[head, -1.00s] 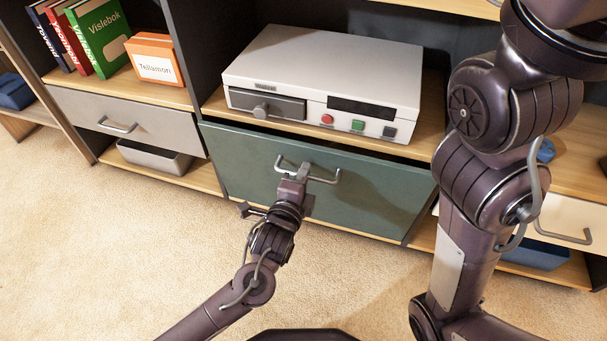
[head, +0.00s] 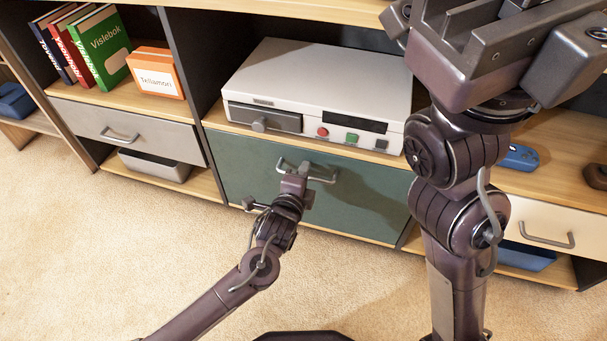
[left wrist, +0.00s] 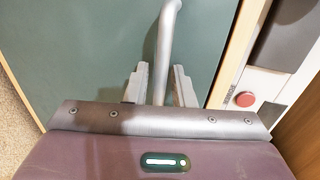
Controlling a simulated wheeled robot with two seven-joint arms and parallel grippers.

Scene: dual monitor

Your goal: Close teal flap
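The teal flap (head: 240,175) is the front of the compartment below the white device and looks flush with the cabinet front. Its grey bar handle (head: 322,179) sits near its top edge. My left gripper (head: 293,172) is at the left part of this handle. In the left wrist view, the handle (left wrist: 167,35) runs between the two separated fingers (left wrist: 160,82), with narrow gaps beside it, against the teal flap (left wrist: 85,60). My right gripper (head: 490,50) is raised at the upper right, near the camera; its fingertips are not clear.
The white device (head: 320,80) stands on the shelf above the flap. Books (head: 105,45) and an orange box (head: 157,75) are at left, above a grey drawer (head: 130,130). A cream drawer (head: 540,228) is at right. The carpet in front is clear.

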